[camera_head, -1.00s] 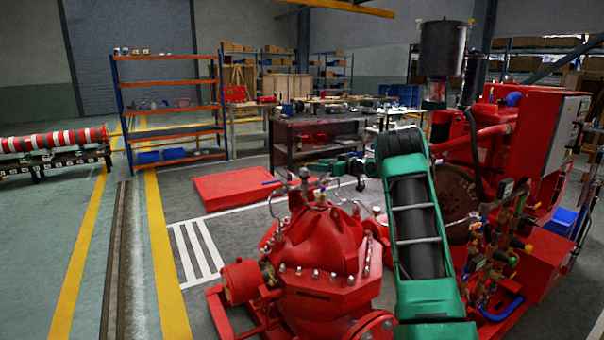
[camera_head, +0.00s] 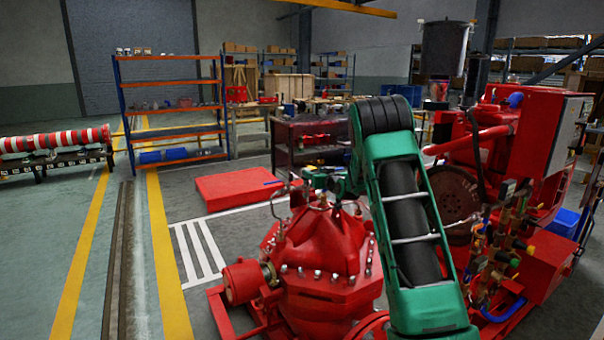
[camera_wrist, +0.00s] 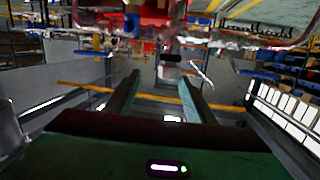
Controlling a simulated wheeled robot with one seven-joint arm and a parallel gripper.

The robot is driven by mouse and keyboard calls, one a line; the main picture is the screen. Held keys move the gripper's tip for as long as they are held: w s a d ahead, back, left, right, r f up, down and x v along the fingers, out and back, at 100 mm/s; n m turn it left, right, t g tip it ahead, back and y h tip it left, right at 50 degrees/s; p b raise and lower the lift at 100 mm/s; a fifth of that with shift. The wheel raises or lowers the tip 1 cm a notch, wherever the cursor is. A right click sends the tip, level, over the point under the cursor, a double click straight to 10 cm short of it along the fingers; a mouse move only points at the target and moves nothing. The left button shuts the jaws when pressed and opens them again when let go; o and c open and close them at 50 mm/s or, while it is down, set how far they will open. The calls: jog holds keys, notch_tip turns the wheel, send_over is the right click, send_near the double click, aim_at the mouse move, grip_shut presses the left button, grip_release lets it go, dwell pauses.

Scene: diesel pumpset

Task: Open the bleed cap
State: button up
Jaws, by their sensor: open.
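The red pump casing (camera_head: 320,245) stands in the lower middle of the head view, with small metal fittings and thin pipes on its crown. I cannot tell for certain which fitting is the bleed cap. My gripper (camera_head: 308,181) is small in the head view, just above this crown and partly hidden by my green arm. In the wrist view my gripper (camera_wrist: 160,80) shows two dark fingers spread apart with nothing held. A small grey fitting (camera_wrist: 170,72) shows beyond and between the fingertips, below blurred red and metal parts at the top edge. Contact is not visible.
A red engine (camera_head: 490,140) with valves and pipes (camera_head: 500,250) stands to the right of my arm. A low red block (camera_head: 235,190) lies behind the pump. A workbench (camera_head: 300,145) and a shelf rack (camera_head: 170,110) are farther back.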

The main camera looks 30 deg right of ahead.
jog(key=shift+m+t+h, duration=0.3)
jog(key=shift+t+h, duration=0.4)
jog(key=shift+h, duration=0.2)
jog(key=w, duration=0.3)
jog(key=w+f, duration=0.1)
jog(key=w, duration=0.5)
jog(key=shift+w+f, duration=0.2)
jog(key=shift+w, duration=0.2)
jog(key=c, duration=1.1)
